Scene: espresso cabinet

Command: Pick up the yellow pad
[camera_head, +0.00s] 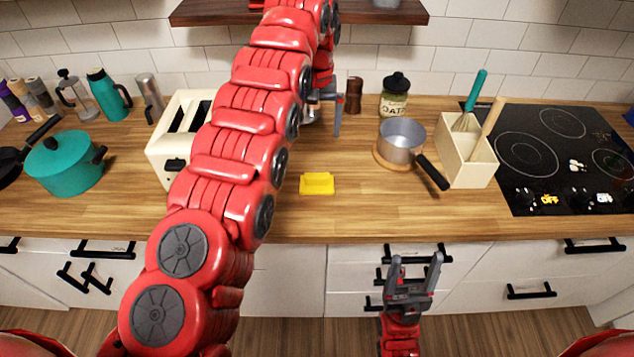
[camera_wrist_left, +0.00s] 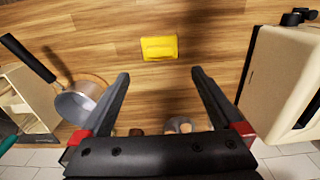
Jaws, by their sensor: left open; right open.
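The yellow pad (camera_head: 317,184) lies flat on the wooden counter, near its front edge, right of the toaster. It also shows in the left wrist view (camera_wrist_left: 159,48), ahead of the two fingers and apart from them. My left gripper (camera_head: 325,122) is partly hidden behind my own arm, above the back of the counter. In the wrist view my left gripper (camera_wrist_left: 160,78) is open and empty. My right gripper (camera_head: 416,262) is open and empty, low in front of the drawers.
A cream toaster (camera_head: 164,151) stands left of the pad. A grey pot (camera_head: 402,143) on a round board and a utensil box (camera_head: 466,160) stand to the right, the pot handle pointing forward. A wooden shelf (camera_head: 400,12) hangs above. Counter around the pad is clear.

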